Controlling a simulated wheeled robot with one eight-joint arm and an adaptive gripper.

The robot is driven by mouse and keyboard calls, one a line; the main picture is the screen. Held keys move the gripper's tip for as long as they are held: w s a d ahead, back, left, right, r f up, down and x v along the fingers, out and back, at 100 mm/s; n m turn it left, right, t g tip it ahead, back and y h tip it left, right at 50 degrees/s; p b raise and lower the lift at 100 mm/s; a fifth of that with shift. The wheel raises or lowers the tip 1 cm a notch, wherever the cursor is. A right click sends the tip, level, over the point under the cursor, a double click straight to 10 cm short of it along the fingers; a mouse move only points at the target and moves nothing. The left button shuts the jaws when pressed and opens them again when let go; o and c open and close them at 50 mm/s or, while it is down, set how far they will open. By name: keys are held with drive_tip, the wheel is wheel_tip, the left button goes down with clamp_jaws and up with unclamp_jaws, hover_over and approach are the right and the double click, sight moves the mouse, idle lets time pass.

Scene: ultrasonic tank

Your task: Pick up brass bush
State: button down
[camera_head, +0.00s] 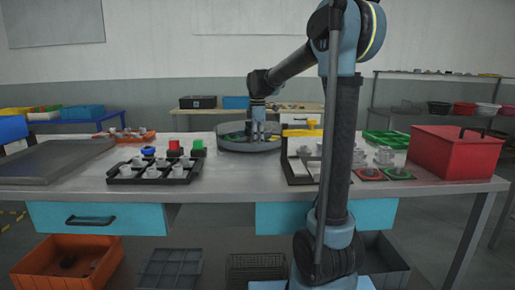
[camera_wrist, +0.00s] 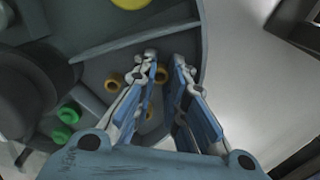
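The brass bushes appear as small brass-orange rings in one compartment of a round grey divided tray (camera_head: 232,149). In the head view my gripper (camera_head: 258,132) points down into the tray. Its height above the bushes is hard to tell.
Green parts (camera_wrist: 68,114) and a yellow part (camera_wrist: 130,3) lie in other compartments, parted by a thin divider (camera_wrist: 130,38). A dark round hub (camera_wrist: 30,90) stands at left. A yellow-topped rack (camera_head: 303,133) is right of the tray; a black tray (camera_head: 152,175) of parts is at left.

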wheel_tip(320, 180, up, 10)
idle(0.8)
